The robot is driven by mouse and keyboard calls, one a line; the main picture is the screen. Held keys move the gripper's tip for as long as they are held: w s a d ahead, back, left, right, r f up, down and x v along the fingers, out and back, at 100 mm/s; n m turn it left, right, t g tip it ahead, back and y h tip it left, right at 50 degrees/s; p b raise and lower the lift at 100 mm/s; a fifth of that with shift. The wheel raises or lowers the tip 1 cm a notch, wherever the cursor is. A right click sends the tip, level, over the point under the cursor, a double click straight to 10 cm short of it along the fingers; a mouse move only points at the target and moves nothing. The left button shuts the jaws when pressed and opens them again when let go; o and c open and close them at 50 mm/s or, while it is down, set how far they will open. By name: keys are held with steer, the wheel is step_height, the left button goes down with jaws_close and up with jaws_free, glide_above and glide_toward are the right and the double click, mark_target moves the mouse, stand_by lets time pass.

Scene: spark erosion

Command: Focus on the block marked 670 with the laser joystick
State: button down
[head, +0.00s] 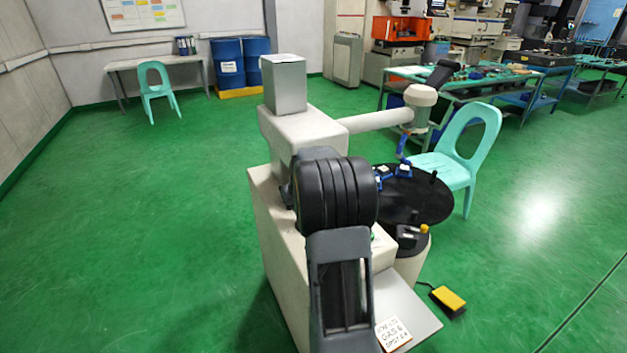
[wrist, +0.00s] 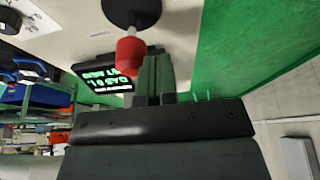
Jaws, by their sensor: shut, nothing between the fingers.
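In the wrist view my gripper (wrist: 155,82) is shut and empty. Its fingertips are right beside a red knob (wrist: 129,55) on a short stick with a round black base; I cannot tell whether they touch. In the head view my arm hides the gripper and the red knob. Another stick with a yellow knob (head: 424,229) stands on a black box by the round table. Several blue holders with small pale-labelled blocks (head: 403,170) sit on the black round table (head: 420,205). Their numbers are too small to read, so I cannot pick out 670.
A black display (wrist: 105,75) with green upside-down text is beside the red knob. A yellow pedal (head: 447,299) is on the floor. The green floor at left is free.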

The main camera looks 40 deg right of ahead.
steer(key=shift+s+d+f, duration=0.2)
steer(key=shift+d+f, duration=0.2)
steer(key=shift+d, duration=0.2)
steer(key=shift+s+d+f, duration=0.15)
steer(key=shift+d+f, duration=0.25)
steer(key=shift+d, duration=0.15)
steer(key=shift+a, duration=0.1)
stand_by(2.0)
steer(key=shift+w+a, duration=0.2)
steer(key=shift+a, duration=0.5)
steer(key=shift+w+a, duration=0.2)
steer(key=shift+a, duration=0.5)
step_height(320, 180, up, 7)
steer(key=p, duration=0.5)
steer(key=shift+r, duration=0.2)
steer(key=shift+d, duration=0.1)
